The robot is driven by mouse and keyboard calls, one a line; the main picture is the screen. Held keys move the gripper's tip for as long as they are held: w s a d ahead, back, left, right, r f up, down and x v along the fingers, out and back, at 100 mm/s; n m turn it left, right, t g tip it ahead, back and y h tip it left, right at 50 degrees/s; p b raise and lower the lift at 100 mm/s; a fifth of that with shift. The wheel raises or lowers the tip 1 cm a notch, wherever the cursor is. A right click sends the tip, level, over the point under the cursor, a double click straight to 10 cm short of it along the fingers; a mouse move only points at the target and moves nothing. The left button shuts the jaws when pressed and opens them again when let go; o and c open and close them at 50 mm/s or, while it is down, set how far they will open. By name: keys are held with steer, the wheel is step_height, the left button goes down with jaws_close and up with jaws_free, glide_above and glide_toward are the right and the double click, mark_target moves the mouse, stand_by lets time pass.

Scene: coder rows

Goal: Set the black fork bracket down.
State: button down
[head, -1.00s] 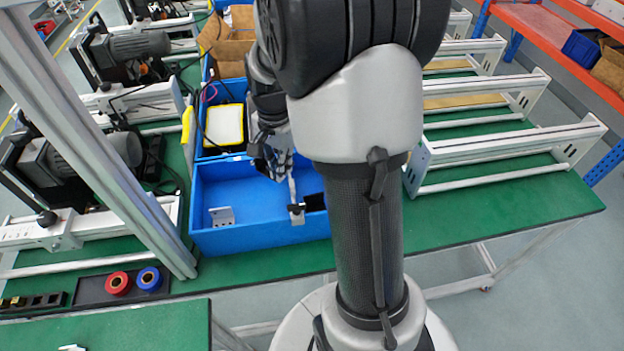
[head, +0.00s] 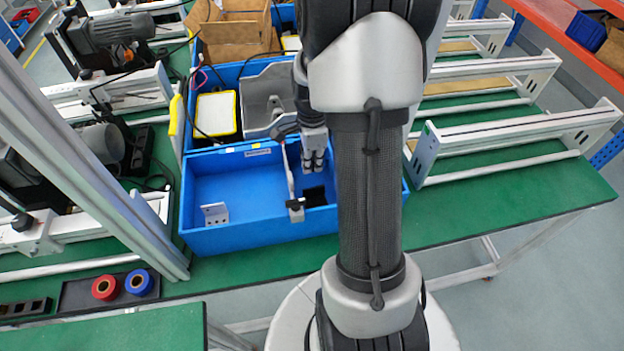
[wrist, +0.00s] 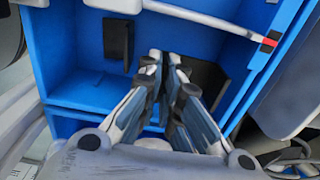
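A black plate-like part, which may be the black fork bracket (head: 315,196), shows low in the right part of the front blue bin (head: 240,233). In the wrist view a dark plate (wrist: 207,80) lies just right of my fingertips, partly hidden by them. A second black piece (wrist: 117,38) shows in the bin, left of and apart from the fingers. I cannot tell which one is the fork bracket. My gripper (head: 313,163) points down into the bin; in the wrist view its fingertips (wrist: 166,64) are close together. Whether something is between them is hidden.
A pale bar (head: 289,175) with a black end crosses the bin left of my gripper. A small grey bracket (head: 215,213) stands at the bin's left. Behind are a large grey part (head: 265,100) and a yellow-rimmed tray (head: 215,113). The bin's left floor is mostly clear.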

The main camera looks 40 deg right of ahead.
mark_target(312, 185)
step_height(312, 185, down, 6)
steer(key=shift+b, duration=0.85)
steer(key=shift+r, duration=0.1)
steer(key=c, duration=2.3)
jaws_free()
steer(key=shift+f, duration=0.2)
steer(key=o, duration=0.5)
steer(key=shift+r, duration=0.1)
